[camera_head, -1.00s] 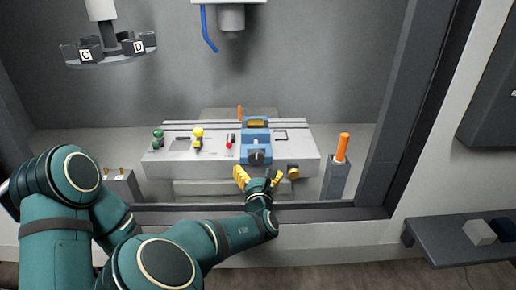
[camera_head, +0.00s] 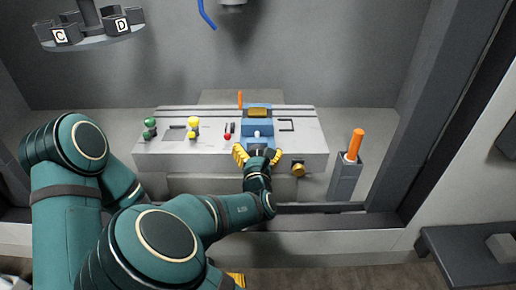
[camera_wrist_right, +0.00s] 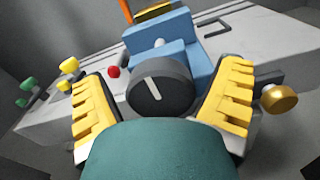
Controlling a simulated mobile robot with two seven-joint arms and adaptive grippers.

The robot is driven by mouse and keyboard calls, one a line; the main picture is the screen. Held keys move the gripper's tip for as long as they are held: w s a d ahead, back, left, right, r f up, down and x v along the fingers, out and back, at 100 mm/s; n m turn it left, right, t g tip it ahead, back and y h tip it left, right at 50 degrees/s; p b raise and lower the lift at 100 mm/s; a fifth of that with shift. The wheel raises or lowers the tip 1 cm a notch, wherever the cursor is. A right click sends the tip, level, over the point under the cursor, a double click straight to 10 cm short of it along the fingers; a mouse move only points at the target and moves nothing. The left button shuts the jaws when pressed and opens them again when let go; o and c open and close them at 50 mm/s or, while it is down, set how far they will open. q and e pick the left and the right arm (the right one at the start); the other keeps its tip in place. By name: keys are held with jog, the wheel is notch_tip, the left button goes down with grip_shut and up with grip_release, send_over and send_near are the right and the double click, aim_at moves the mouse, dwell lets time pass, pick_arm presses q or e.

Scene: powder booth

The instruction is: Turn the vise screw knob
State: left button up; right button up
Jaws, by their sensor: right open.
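The blue vise (camera_head: 257,128) sits on the grey machine table in the head view. Its dark round screw knob (camera_wrist_right: 160,88) faces me in the right wrist view, with a slanted white line on its face; in the head view my gripper mostly covers it. My right gripper (camera_head: 258,156) is open at the front of the vise. In the right wrist view its yellow fingers (camera_wrist_right: 163,103) stand left and right of the knob, with a visible gap on the left. Contact on the right is unclear. A yellow piece at the head view's bottom edge may be my left gripper (camera_head: 237,279).
A gold knob (camera_head: 298,169) sticks out from the table front, close right of my right gripper. Green knobs (camera_head: 150,128), a yellow knob (camera_head: 194,126) and a red knob (camera_head: 228,136) stand left of the vise. An orange-handled post (camera_head: 356,146) stands right.

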jog(key=c, duration=1.2)
jog(key=shift+m, duration=0.3)
jog(key=m+b, duration=0.1)
jog(key=m, duration=0.5)
jog(key=shift+d+f, duration=0.1)
jog(key=m+b, duration=0.1)
jog(key=m, duration=0.5)
jog(key=shift+f, duration=0.1)
jog(key=m+b, duration=0.2)
jog(key=m, duration=0.5)
jog(key=shift+f+m, duration=0.1)
jog(key=shift+m, duration=0.2)
jog(key=m, duration=0.2)
jog(key=shift+m+b, duration=0.3)
jog(key=shift+b, duration=0.1)
jog(key=shift+m, duration=1.5)
